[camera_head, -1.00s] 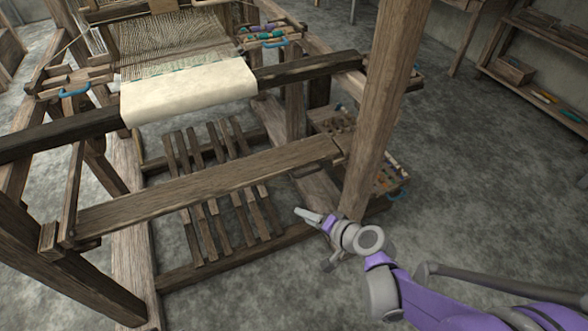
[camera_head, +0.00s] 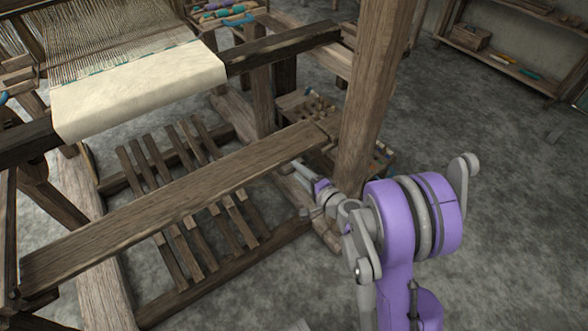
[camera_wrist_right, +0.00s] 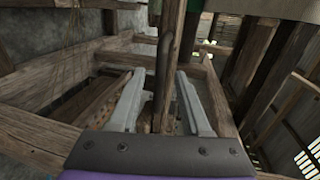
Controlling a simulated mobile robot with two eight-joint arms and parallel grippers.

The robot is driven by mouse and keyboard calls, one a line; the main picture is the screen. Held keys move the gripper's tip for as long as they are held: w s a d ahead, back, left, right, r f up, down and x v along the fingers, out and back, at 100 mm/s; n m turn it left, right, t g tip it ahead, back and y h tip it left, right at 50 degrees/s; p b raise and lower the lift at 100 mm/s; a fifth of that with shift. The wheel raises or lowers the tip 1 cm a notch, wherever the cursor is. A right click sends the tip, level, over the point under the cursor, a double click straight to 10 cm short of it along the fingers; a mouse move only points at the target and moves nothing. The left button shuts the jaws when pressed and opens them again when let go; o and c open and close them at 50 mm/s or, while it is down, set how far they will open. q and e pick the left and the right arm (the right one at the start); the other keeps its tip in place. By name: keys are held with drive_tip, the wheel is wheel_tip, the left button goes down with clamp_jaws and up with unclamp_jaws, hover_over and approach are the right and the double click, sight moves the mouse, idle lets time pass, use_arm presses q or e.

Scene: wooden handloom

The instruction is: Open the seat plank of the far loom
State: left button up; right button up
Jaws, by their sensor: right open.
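The seat plank (camera_head: 180,200) is a long brown board. It runs across the near loom frame in the head view, from lower left up to the tall post at right, and looks level. My right gripper (camera_head: 298,169) is just below the plank's right end, close to its near edge. In the right wrist view the two pale fingers (camera_wrist_right: 160,105) are spread apart. A narrow dark wooden piece (camera_wrist_right: 165,65) shows in the gap between them; I cannot tell whether it is the plank's edge or whether the fingers touch it. My left gripper is out of view.
The tall post (camera_head: 370,100) stands right beside my right gripper. Slatted treadles (camera_head: 190,240) lie under the plank. Cream cloth (camera_head: 140,90) hangs over the front beam. A small tray (camera_head: 310,105) sits behind the plank's right end. The floor at right is clear.

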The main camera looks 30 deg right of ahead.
drive_tip(key=shift+x, duration=1.35)
clamp_jaws()
idle(0.4)
